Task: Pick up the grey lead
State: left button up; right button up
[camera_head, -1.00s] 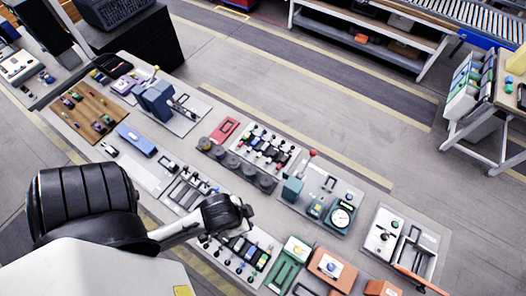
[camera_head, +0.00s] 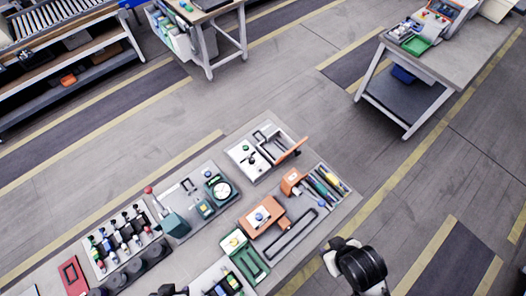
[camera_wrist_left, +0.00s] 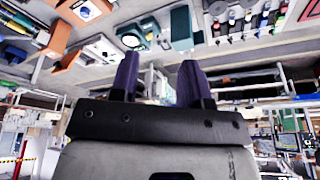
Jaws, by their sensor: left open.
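I cannot make out the grey lead for certain in either view. My left gripper (camera_head: 168,290) shows only as a dark tip at the bottom edge of the head view, beside a panel of small green and dark parts (camera_head: 228,284). In the left wrist view, the two dark purple fingers of my left gripper (camera_wrist_left: 158,76) stand apart with nothing seen between them. The bench with its trays hangs beyond them, upside down. A black and white part of my own arm shows at the lower right of the head view; no right fingers show.
The bench holds a tray of long coloured tools (camera_head: 324,186), an orange block (camera_head: 262,216), a green holder (camera_head: 243,253), a dial gauge panel (camera_head: 222,190), a white box with a raised orange flap (camera_head: 290,150) and a red frame (camera_head: 72,276). Open floor lies beyond the bench.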

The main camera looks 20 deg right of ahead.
pick_arm(q)
jog(key=shift+a, duration=0.1)
jog(key=shift+o, duration=1.2)
